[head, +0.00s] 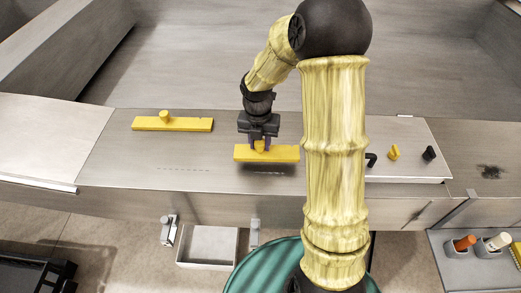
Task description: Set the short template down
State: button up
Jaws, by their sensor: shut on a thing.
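The short template (284,154) is a yellow bar with a round knob on top. My gripper (261,145) points down and is shut on this knob. The bar is level and lies across the picture. A dark shadow below its front edge suggests a small gap above the metal bench (220,178). My arm stands close to the bar's right end. A longer yellow template (190,125) with its own knob lies on the bench to the left.
Faint dotted marks (183,169) run along the bench front. A pale plate (415,165) on the right carries small black and yellow hooked pieces. An empty tray (207,245) hangs below the front edge. Bench space between the two templates is clear.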

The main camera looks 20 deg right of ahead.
aim_at(260, 151)
jog(key=shift+f, duration=0.2)
jog(key=shift+f+p, duration=0.4)
jog(key=shift+f, duration=1.5)
jog(key=o, duration=1)
notch_tip(260, 151, up, 12)
jog(key=shift+a+r+b, duration=0.1)
jog(key=shift+a+b, duration=0.05)
jog(key=shift+b, duration=0.75)
